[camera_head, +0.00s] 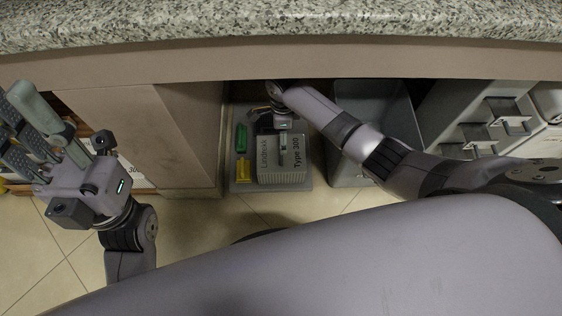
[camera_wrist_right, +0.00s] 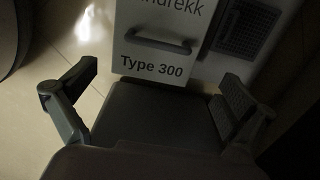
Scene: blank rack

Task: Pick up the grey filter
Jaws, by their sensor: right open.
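No separate grey filter can be singled out for certain. A grey meshed panel (camera_wrist_right: 243,32) on the white, lettered device is the nearest match, at the upper right of the right wrist view. The device (camera_head: 268,165) reads "Type 300" and has a handle (camera_wrist_right: 155,42). My right gripper (camera_wrist_right: 150,100) is open, its fingers wide apart, with the device's lettered face beyond them. A dark grey block lies between them; I cannot tell whether it is my own palm. In the head view my right wrist hides the device's far part. My left gripper (camera_head: 14,110) is open and empty at the left.
The device stands on a grey base (camera_head: 245,186) in a recess under the granite counter (camera_head: 250,22). A green piece (camera_head: 241,138) and a yellow piece (camera_head: 244,169) sit on its left. A dark grey bin (camera_head: 348,155) and grey drawers (camera_head: 470,115) are at right.

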